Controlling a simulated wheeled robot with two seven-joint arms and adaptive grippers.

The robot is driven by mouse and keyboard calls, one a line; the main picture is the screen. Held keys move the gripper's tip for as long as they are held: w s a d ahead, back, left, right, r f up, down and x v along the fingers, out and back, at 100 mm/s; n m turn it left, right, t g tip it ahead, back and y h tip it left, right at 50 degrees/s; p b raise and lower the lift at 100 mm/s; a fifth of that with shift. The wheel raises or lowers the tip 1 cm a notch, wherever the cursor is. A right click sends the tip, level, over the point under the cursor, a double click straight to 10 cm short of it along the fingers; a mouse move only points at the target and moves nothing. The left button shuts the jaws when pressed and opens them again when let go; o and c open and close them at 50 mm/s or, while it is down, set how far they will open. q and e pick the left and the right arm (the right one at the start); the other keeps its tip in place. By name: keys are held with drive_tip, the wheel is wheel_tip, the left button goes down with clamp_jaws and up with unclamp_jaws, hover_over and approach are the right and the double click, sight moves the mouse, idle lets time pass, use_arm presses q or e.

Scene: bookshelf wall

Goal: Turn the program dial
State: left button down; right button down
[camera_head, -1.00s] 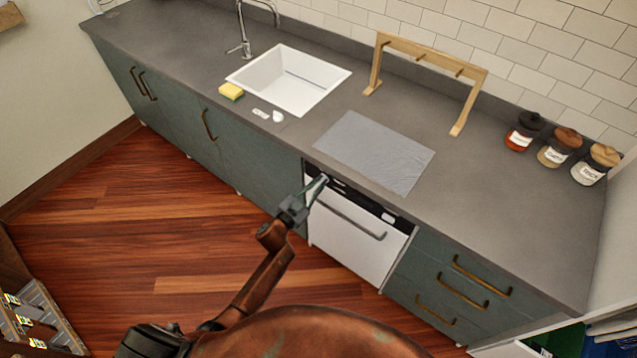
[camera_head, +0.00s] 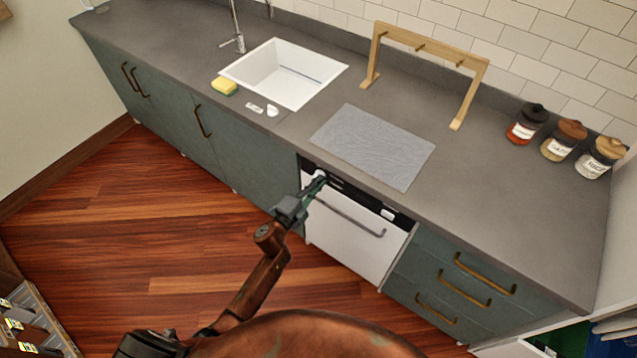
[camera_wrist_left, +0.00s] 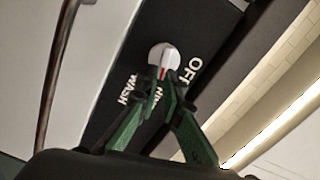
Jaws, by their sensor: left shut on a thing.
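The program dial (camera_wrist_left: 163,54) is a white round knob with a red pointer mark, on the black control strip of the white dishwasher (camera_head: 345,238). In the left wrist view the labels OFF, WASH and a partly hidden one starting "RIN" surround it. The red mark faces down in that view, between my fingers. My left gripper (camera_wrist_left: 165,80) is shut on the dial, its green fingertips at the knob's lower part. In the head view the left gripper (camera_head: 317,183) reaches the strip's left end, where the dial (camera_head: 320,173) shows small. My right gripper is not in view.
The grey countertop (camera_head: 520,200) overhangs just above the control strip. The dishwasher's bar handle (camera_head: 350,219) runs below the dial. A grey mat (camera_head: 372,146), sink (camera_head: 283,75), sponge (camera_head: 224,86), wooden rack (camera_head: 430,46) and several jars stand on the counter. The floor in front is clear.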

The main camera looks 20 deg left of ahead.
use_arm(q)
drive_tip(key=m+b, duration=0.1)
drive_tip(key=m, duration=0.1)
drive_tip(key=f+m+b, duration=0.1)
drive_tip(key=m+b, duration=0.1)
drive_tip(key=m, duration=0.1)
drive_tip(key=shift+f, duration=0.2)
drive_tip(key=m+b, duration=0.1)
drive_tip(key=m, duration=0.2)
drive_tip(key=shift+a+f, duration=0.1)
drive_tip(key=shift+f, duration=0.05)
drive_tip(key=shift+m+b, duration=0.3)
drive_tip(key=shift+m, duration=0.1)
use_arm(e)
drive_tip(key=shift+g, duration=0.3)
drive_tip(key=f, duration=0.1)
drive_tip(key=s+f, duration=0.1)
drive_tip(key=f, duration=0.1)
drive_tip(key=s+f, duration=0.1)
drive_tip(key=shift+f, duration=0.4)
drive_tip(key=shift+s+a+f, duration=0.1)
use_arm(q)
drive_tip(key=c, duration=2.1)
unclamp_jaws()
